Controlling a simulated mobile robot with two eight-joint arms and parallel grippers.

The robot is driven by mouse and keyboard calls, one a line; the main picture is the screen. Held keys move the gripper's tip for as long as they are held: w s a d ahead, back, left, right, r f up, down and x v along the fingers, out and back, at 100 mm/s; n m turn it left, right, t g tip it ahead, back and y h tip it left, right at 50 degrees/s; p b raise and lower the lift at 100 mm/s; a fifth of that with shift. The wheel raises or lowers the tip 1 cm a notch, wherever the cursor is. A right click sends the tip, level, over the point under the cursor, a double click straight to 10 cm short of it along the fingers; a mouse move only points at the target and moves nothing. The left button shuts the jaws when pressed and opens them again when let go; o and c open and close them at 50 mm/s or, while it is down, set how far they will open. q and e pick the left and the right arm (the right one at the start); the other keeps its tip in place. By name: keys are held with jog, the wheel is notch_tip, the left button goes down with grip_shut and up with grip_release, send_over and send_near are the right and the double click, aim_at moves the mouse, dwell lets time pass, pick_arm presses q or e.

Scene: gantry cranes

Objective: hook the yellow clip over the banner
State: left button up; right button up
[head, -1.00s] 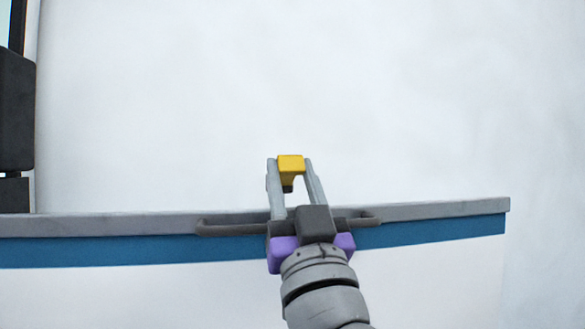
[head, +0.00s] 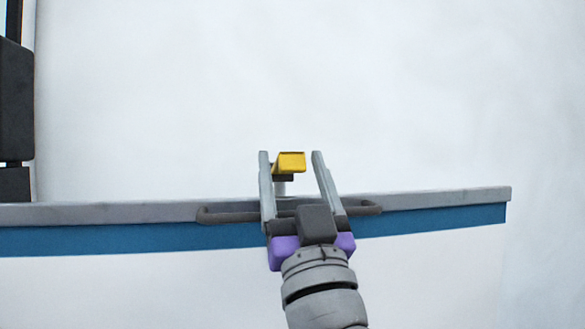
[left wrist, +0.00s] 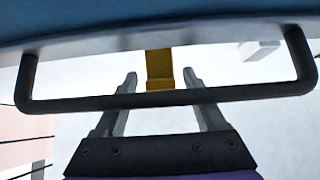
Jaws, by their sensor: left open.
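The yellow clip (head: 291,162) is between the fingers of my left gripper (head: 290,156), with a gap on each side. A dark piece and a short grey post show under it. The left gripper is open. In the left wrist view the clip (left wrist: 159,68) also lies between the spread fingertips, its far end meeting the panel edge. What I take for the banner is the wide panel with a blue band (head: 130,239) and grey top edge. I cannot tell whether the clip hooks over it. My right gripper is not in view.
A dark bar handle (head: 365,210) is fixed along the panel; in the left wrist view this bar (left wrist: 85,104) crosses in front of my fingers. A dark post (head: 15,110) stands at the far left. The space above the panel is clear.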

pick_arm(q)
jog(key=b+v, duration=0.2)
jog(key=v, duration=0.8)
jog(key=shift+f, duration=0.2)
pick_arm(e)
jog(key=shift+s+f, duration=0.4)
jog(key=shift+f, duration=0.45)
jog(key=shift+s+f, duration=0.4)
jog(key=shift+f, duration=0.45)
pick_arm(q)
jog(key=shift+s, duration=0.15)
